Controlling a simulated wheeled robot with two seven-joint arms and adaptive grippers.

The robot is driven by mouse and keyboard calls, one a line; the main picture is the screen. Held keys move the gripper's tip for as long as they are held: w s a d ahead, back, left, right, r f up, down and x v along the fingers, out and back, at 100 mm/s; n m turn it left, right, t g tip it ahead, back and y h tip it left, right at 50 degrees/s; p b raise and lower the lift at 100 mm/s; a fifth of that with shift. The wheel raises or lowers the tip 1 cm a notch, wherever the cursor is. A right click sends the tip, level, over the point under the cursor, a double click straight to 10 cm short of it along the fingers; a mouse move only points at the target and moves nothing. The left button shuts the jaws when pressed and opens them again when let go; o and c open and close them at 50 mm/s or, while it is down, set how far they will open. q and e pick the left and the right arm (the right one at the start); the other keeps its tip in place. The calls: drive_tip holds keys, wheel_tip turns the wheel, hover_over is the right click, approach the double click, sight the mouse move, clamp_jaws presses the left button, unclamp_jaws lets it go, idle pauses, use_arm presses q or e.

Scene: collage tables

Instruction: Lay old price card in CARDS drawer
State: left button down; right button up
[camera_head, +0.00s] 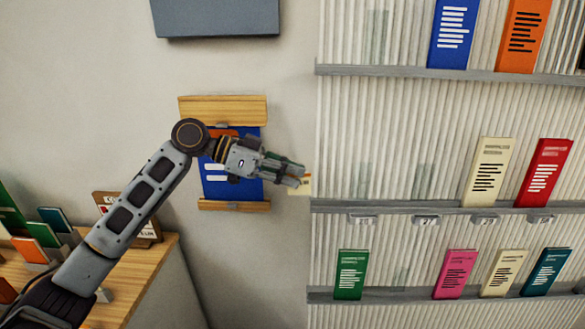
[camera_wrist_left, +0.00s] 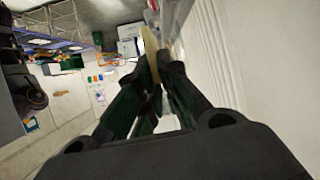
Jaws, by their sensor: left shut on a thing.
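My left gripper (camera_head: 298,178) reaches across the wall toward the left edge of the ribbed rack. It is shut on a small pale cream card (camera_head: 305,185), of which only a little shows past the fingertips. In the left wrist view the card (camera_wrist_left: 150,52) stands edge-on between the fingers, and the gripper (camera_wrist_left: 155,68) is close beside the white ribbed panel. Whether the card bears print cannot be read. No drawer marked CARDS can be made out. My right gripper is not in view.
The rack's grey shelves (camera_head: 450,207) hold several upright coloured booklets. Small tags (camera_head: 426,221) line the middle shelf edge. A blue poster between wooden bars (camera_head: 232,206) hangs behind my arm. A wooden counter (camera_head: 150,262) with cards and a brown sign stands at lower left.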

use_arm(q)
drive_tip(key=s+a+f+n+t+y, duration=0.2)
drive_tip(key=a+f+n+t+y, duration=0.2)
drive_tip(key=f, duration=1)
drive_tip(key=s+a+f+n+t+y, duration=0.3)
drive_tip(key=a+f+n, duration=0.4)
drive_tip(key=f, duration=0.8)
drive_tip(key=s+a+f+n+t+y, duration=0.2)
drive_tip(key=a+f+n+t+y, duration=0.3)
drive_tip(key=f, duration=0.9)
drive_tip(key=shift+s+a+f+n+t+y, duration=0.15)
drive_tip(key=shift+s+a+n+t+y, duration=0.2)
drive_tip(key=shift+a+n+y, duration=0.9)
drive_tip(key=shift+a+m+h, duration=0.45)
drive_tip(key=shift+s, duration=0.1)
